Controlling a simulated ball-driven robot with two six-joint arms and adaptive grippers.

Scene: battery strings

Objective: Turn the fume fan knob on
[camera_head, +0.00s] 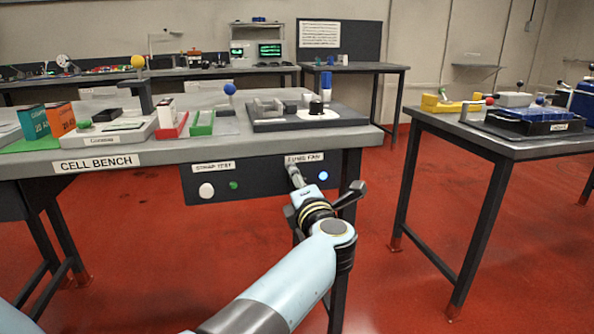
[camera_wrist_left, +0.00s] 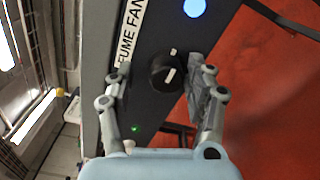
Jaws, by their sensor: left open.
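The black fume fan knob (camera_wrist_left: 163,72) with a white pointer mark sits on the dark panel beside the FUME FAN label (camera_wrist_left: 131,34), which also shows in the head view (camera_head: 304,158). My left gripper (camera_wrist_left: 162,78) is open, with one finger on each side of the knob in the left wrist view. I cannot tell whether the fingers touch it. In the head view my left gripper (camera_head: 295,177) is at the panel front and hides the knob. A round blue light (camera_wrist_left: 194,8) glows beside the knob; it also shows in the head view (camera_head: 323,176). My right gripper is not in view.
The panel (camera_head: 262,181) hangs under the cell bench's front edge. It also carries a white round button (camera_head: 206,190) and a small green light (camera_head: 234,185) under another label. A second table (camera_head: 480,133) stands at the right, with open red floor between.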

